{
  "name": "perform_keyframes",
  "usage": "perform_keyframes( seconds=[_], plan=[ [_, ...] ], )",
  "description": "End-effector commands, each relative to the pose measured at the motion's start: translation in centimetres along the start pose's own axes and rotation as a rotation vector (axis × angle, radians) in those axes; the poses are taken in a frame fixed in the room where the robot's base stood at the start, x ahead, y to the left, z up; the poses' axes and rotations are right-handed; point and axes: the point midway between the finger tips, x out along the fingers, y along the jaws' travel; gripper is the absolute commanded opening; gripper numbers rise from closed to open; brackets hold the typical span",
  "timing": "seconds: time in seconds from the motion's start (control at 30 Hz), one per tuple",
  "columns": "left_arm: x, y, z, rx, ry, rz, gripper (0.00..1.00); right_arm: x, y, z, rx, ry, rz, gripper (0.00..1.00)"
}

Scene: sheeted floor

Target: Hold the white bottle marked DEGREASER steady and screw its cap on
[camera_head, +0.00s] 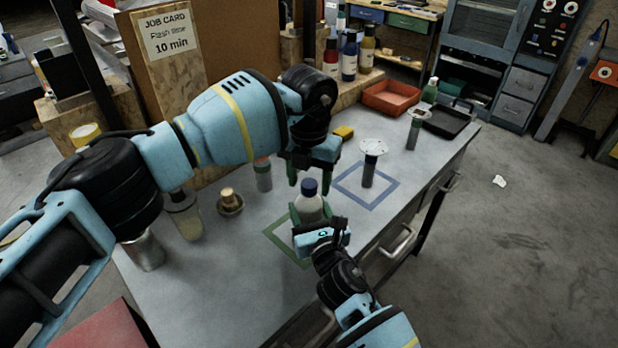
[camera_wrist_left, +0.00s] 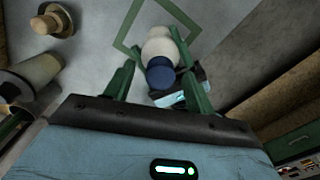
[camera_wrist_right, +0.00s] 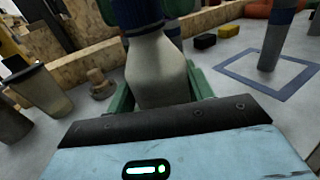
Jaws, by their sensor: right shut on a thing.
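The white bottle (camera_head: 311,208) stands upright at the green square outline (camera_head: 272,237) on the bench; no lettering is readable on it. A dark blue cap (camera_head: 309,187) sits on its top; how tightly it is seated cannot be told. My right gripper (camera_head: 308,217) is shut on the bottle body, which fills the right wrist view (camera_wrist_right: 158,75) between its fingers. My left gripper (camera_head: 310,182) points down from above, open, with its fingers on either side of the cap. In the left wrist view the cap (camera_wrist_left: 160,74) shows between the spread fingers, apart from them.
A blue square outline (camera_head: 383,202) holds a grey post with a pale round top (camera_head: 372,149). A brass-coloured knobbed piece (camera_head: 229,201), a red-capped bottle (camera_head: 263,176) and a yellow block (camera_head: 344,131) stand near. An orange tray (camera_head: 390,98) lies at the back.

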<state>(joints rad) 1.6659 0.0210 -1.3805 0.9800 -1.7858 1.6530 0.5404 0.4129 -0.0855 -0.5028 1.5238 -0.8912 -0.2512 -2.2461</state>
Motion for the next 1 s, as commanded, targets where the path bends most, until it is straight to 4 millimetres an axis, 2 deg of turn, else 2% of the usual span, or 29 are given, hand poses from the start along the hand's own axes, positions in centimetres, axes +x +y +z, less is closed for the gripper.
perform_keyframes(
  seconds=[0.27,0.37,0.47,0.8,1.0],
  plan=[
    [-0.1,0.0,0.0,0.000,0.000,0.000,0.55,0.0,0.0,-0.1,0.001,0.002,0.000,0.00],
    [-0.7,0.0,0.1,0.000,-0.002,0.000,0.55,0.0,0.0,-0.1,0.001,0.002,0.000,0.00],
    [-1.9,0.0,0.1,0.000,-0.002,0.000,0.55,0.0,0.0,-0.1,0.001,0.002,0.000,0.00],
    [-8.6,0.0,0.1,-0.001,-0.004,0.001,0.55,0.0,0.0,-0.1,0.001,0.002,0.000,0.00],
    [-11.1,0.0,0.0,0.000,-0.001,0.000,0.55,0.0,0.0,-0.1,0.001,0.002,0.000,0.00]
  ],
)
